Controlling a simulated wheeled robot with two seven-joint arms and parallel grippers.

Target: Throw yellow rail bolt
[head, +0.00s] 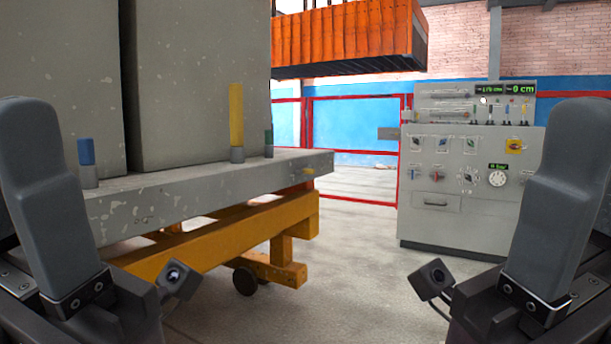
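A tall yellow bolt (237,112) stands upright in a grey collar on the edge of the grey panel bed, left of the middle. A short blue bolt (86,152) stands to its left and a short green bolt (268,141) to its right, in similar collars. The yellow one rises well above both. My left gripper (32,190) is at the left edge of the view and my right gripper (562,190) at the right edge. Both are upright and apart from the bolts. Each shows as one grey finger-like part, so their opening cannot be made out.
Two big grey slabs (198,85) stand on the bed (200,185), which rests on a yellow wheeled frame (225,235). A grey control panel (470,170) stands at right. An orange ribbed load (345,38) hangs behind. The floor between bed and panel is clear.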

